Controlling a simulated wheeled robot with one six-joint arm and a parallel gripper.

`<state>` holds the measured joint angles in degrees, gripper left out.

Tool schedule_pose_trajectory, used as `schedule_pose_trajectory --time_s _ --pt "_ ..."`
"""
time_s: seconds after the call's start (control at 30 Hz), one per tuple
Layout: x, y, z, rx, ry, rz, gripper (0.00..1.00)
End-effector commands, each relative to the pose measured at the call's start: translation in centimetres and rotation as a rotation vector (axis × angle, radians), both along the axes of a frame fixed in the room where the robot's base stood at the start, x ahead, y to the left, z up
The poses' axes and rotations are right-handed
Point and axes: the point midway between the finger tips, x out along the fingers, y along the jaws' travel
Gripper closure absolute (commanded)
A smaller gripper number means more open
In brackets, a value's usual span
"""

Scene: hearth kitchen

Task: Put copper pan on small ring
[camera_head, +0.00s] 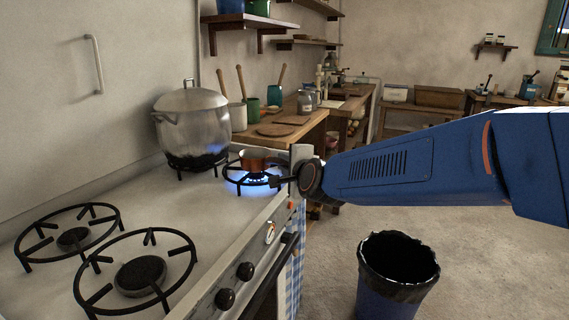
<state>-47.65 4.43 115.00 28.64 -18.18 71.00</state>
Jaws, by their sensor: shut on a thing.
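The small copper pan (254,160) is upright over the small ring (231,181) at the stove's far right corner. Blue flame shows under the pan, and I cannot tell whether its base touches the ring's black grate. My gripper (284,180) is at the pan's right side, shut on the pan. The exact grip on the handle is too small and dark to make out. My blue arm reaches in from the right.
A large lidded steel pot (191,118) stands on the back ring, left of the pan. Two front rings (139,275) are empty. Stove knobs (245,271) line the front edge. A bin (396,275) stands on the floor. A worktop with utensil pots lies beyond.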

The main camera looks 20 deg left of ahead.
Motion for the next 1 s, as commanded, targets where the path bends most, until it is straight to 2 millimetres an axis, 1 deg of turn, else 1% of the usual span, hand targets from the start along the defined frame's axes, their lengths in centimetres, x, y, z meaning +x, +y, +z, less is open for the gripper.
schedule_pose_trajectory --time_s 0.2,0.23,0.3,0.67,0.83,1.0 --pt "0.0 0.0 -0.1 0.001 -0.001 0.0 1.0" --pt "0.0 0.0 -0.2 -0.001 0.001 0.0 0.79" --pt "0.0 0.0 -0.2 0.0 0.0 0.0 0.63" --pt "0.0 0.0 0.1 0.001 0.001 0.0 0.63" --pt "-1.2 -1.0 0.4 0.001 0.001 0.0 0.63" --pt "-3.3 -2.6 1.1 0.002 0.0 -0.001 0.63"
